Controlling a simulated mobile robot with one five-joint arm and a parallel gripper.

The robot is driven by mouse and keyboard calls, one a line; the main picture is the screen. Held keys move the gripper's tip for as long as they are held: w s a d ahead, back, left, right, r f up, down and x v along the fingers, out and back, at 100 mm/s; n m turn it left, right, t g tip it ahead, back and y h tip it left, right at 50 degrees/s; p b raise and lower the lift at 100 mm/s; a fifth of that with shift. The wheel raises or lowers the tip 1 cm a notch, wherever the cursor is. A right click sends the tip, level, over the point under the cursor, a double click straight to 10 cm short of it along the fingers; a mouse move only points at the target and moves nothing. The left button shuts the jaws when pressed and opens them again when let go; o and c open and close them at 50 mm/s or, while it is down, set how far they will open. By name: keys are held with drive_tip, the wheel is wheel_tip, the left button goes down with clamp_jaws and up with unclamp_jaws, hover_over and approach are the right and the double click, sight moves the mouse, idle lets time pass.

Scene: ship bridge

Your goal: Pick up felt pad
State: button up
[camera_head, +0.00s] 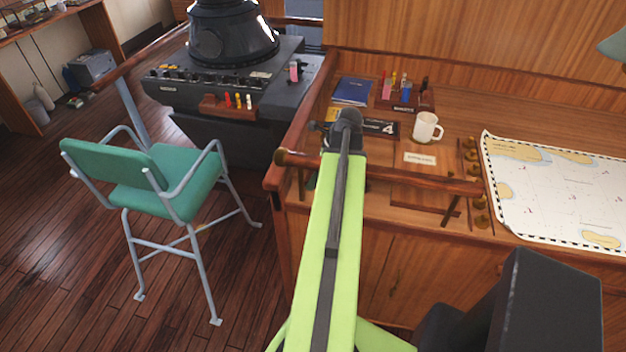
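I cannot make out a felt pad for certain. A small dark green patch (312,180) shows just left of my arm at the desk's left end, but it is mostly hidden and I cannot tell what it is. My lime-green arm reaches forward over the left end of the wooden chart desk (450,115).
A wooden rail (410,180) runs along the desk's front. A white mug (427,128), blue book (352,91), pen holder (405,98) and sea chart (560,190) lie beyond. A green chair (185,180) stands left on open floor, before a dark console (230,85).

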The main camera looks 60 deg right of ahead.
drive_tip(key=c, duration=1)
drive_tip(key=r+p, duration=0.5)
drive_tip(key=shift+s+d+r, duration=0.2)
drive_tip(key=shift+s, duration=0.15)
drive_tip(key=s+d+r+p, duration=0.4)
drive_tip(key=s+r+p, duration=0.1)
drive_tip(key=s, duration=0.5)
drive_tip(key=shift+d+r+p, duration=0.2)
drive_tip(key=shift+r+p, duration=0.1)
drive_tip(key=shift+p, duration=0.2)
